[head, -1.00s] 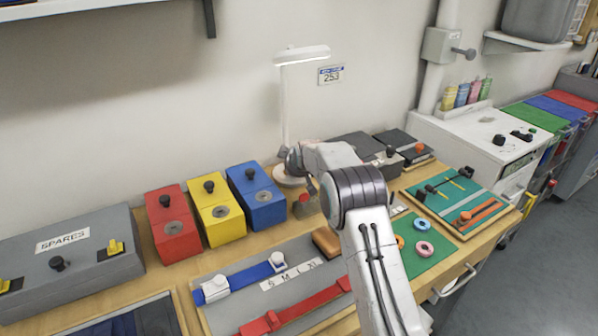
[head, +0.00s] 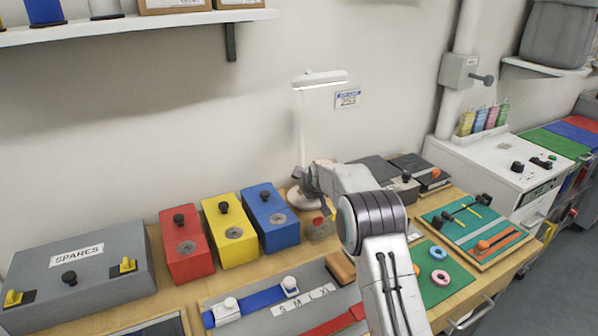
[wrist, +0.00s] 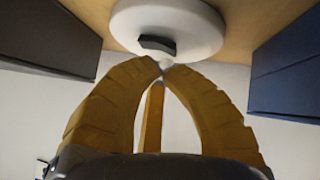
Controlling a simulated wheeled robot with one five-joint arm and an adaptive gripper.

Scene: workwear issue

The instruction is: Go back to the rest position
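My gripper shows in the wrist view (wrist: 161,70), its yellow fingers curved together and their tips meeting. I see nothing held between them. In the head view my arm reaches over the bench, bent at the dark ribbed joint, with its end in front of the desk lamp (head: 301,135). The fingers are hard to make out there. The lamp's round white base (wrist: 190,22), with a dark switch, lies beyond the fingertips in the wrist view. I cannot tell the exact gap between them.
Red (head: 184,255), yellow (head: 230,240) and blue (head: 269,228) boxes stand left of my arm. A grey SPARES case (head: 100,280) is at far left. A green mat (head: 440,283) with rings lies right. A shelf (head: 130,28) overhangs the upper left.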

